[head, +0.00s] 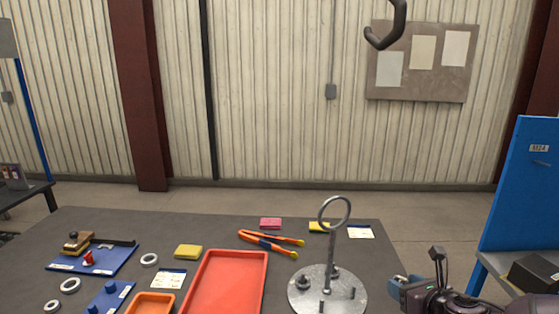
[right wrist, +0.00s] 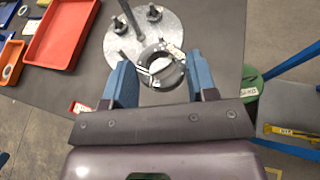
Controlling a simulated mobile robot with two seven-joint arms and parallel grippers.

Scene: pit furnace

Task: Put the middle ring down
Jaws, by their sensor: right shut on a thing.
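My right gripper (head: 400,286) is at the right edge of the table in the head view, just right of the round metal plate (head: 350,296). In the right wrist view my right gripper (right wrist: 162,65) has its blue fingers on either side of a dark grey metal ring, taken as the middle ring (right wrist: 180,77). The ring appears over the near part of the plate (right wrist: 180,28); I cannot tell whether it touches it. In the head view I cannot make out the held ring. My left gripper is not in view.
The plate carries a tall post with a loop (head: 348,212) on top, and short studs. A red tray (head: 262,290), orange-handled tongs (head: 262,240) and an orange tray (head: 152,303) lie left of it. Several pale rings (head: 149,260) lie farther left. A blue panel (head: 522,190) stands at right.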

